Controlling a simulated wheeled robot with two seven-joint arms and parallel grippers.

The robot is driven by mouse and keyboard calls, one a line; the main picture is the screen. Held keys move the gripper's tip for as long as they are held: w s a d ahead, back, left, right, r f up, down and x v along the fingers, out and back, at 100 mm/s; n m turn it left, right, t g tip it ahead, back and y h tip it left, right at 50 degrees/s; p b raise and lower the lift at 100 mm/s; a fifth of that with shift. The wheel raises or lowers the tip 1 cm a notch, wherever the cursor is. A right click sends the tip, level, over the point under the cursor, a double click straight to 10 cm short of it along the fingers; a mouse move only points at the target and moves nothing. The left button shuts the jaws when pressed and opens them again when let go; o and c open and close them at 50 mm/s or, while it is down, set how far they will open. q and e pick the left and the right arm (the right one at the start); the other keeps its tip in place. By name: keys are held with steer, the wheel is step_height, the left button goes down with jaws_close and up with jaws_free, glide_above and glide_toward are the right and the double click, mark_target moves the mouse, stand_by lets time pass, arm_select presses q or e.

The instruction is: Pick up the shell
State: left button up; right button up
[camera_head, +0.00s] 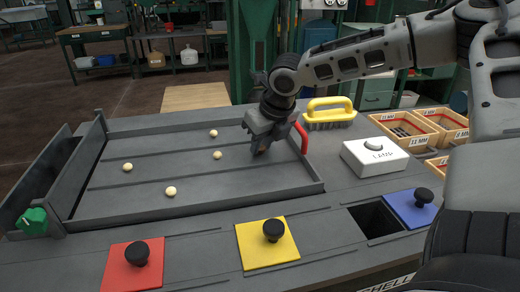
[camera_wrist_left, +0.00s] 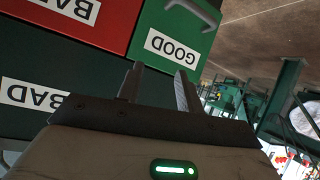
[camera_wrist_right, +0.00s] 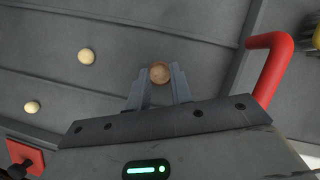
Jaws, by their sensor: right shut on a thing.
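The shell is a small brown round piece (camera_wrist_right: 160,72) between the fingertips of my right gripper (camera_wrist_right: 158,82) in the right wrist view. My right gripper (camera_head: 260,148) is shut on it, low over the right part of the grey tray (camera_head: 120,205) in the head view. The fingers largely hide the shell there. I cannot tell whether it touches the tray floor. My left gripper (camera_wrist_left: 156,90) shows only in the left wrist view, its fingers apart with nothing between them.
Several cream balls (camera_head: 171,191) lie on the tray. A red handle (camera_head: 300,138) stands at its right edge. Red (camera_head: 118,275), yellow (camera_head: 255,252) and blue (camera_head: 405,214) knobbed lids lie in front, beside an open dark hole (camera_head: 375,220). A yellow-handled brush (camera_head: 330,118) stands behind.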

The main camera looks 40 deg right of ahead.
mark_target(263, 149)
arm_select(q)
steer(key=shift+f, duration=0.1)
arm_select(e)
steer(key=shift+r, duration=0.1)
jaws_close()
